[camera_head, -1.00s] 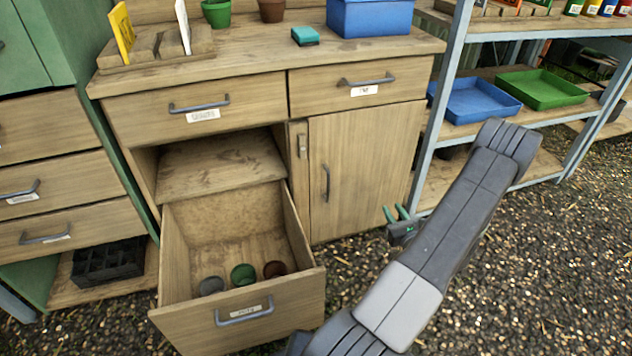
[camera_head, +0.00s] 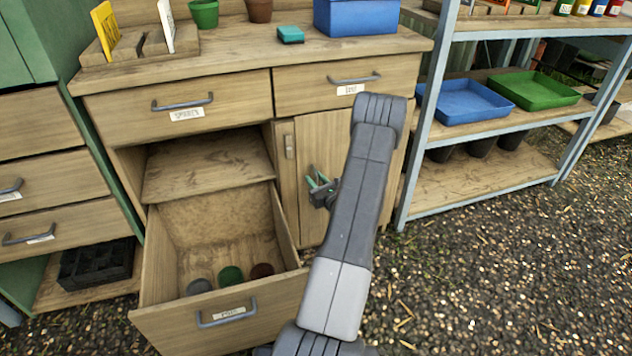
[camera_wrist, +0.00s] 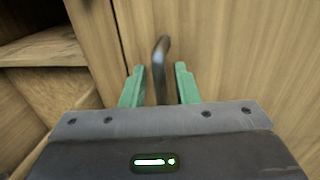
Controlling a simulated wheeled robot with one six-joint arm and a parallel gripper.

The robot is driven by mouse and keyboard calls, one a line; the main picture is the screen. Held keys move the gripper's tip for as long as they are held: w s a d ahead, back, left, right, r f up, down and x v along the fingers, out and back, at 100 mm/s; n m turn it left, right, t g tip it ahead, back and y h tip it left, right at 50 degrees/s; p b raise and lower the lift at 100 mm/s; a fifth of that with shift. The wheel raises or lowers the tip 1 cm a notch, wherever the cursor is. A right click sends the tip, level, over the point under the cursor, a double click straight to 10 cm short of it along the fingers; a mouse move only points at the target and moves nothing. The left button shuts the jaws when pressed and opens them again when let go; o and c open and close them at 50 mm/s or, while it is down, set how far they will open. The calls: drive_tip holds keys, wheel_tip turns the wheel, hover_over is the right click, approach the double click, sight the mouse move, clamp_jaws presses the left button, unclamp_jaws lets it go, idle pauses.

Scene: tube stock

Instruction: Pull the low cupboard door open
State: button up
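The low cupboard door (camera_head: 331,135) is a shut wooden panel below the right-hand drawer, partly hidden by my arm. Its dark vertical bar handle shows in the wrist view (camera_wrist: 160,68), standing between the two green fingers. My gripper (camera_head: 318,181) is at the left part of the door, and it also shows in the wrist view (camera_wrist: 158,78). The fingers are open, with a gap on either side of the handle. I cannot tell whether the fingertips reach past the bar. In the head view the handle is hidden at the gripper.
A pulled-out low drawer (camera_head: 215,307) with several pots stands left of the door. A small latch-like plate (camera_head: 289,146) is on the post beside the door. A metal shelf rack (camera_head: 415,150) stands close on the right. Gravel floor (camera_head: 480,270) is clear in front.

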clamp_jaws()
